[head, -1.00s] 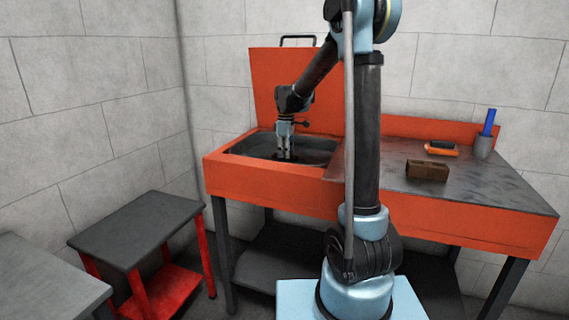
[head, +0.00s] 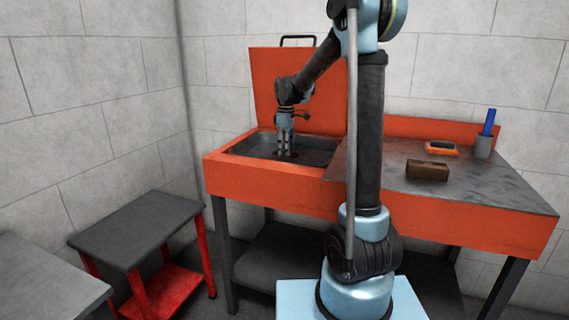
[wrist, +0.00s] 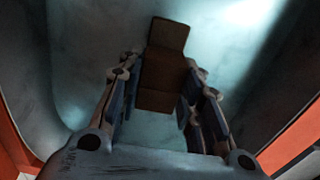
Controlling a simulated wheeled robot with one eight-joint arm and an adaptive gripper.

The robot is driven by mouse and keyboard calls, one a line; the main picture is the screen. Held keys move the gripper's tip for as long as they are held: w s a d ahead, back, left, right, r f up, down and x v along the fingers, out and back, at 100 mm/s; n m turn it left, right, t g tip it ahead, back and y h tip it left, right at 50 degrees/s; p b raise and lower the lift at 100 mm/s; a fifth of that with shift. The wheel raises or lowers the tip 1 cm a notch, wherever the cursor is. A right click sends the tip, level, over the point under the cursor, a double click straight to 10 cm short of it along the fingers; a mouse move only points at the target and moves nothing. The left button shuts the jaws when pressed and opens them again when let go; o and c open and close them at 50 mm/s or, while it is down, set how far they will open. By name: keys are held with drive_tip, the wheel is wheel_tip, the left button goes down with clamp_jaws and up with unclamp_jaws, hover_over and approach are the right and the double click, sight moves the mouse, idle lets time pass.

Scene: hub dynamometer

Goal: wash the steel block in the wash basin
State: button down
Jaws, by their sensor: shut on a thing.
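The steel block (wrist: 162,72), brownish and stepped in outline, is between the two fingers of my gripper (wrist: 163,68) in the wrist view. The fingers are shut on it from both sides. In the head view my gripper (head: 286,152) points down into the wash basin (head: 318,149), a grey metal sink set in the left part of an orange bench. The block is too small and dark to make out there. The pale basin walls (wrist: 235,45) surround it in the wrist view. I cannot tell whether the block touches the basin floor.
A brown block (head: 428,171), an orange-rimmed tray (head: 441,149) and a grey cup (head: 483,147) with a blue item stand on the bench's grey top (head: 480,185). An orange panel (head: 270,85) rises behind the basin. A dark low table (head: 140,228) stands at left.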

drive_tip(key=shift+r, duration=5.1)
drive_tip(key=shift+r, duration=2)
drive_tip(key=shift+d, duration=0.1)
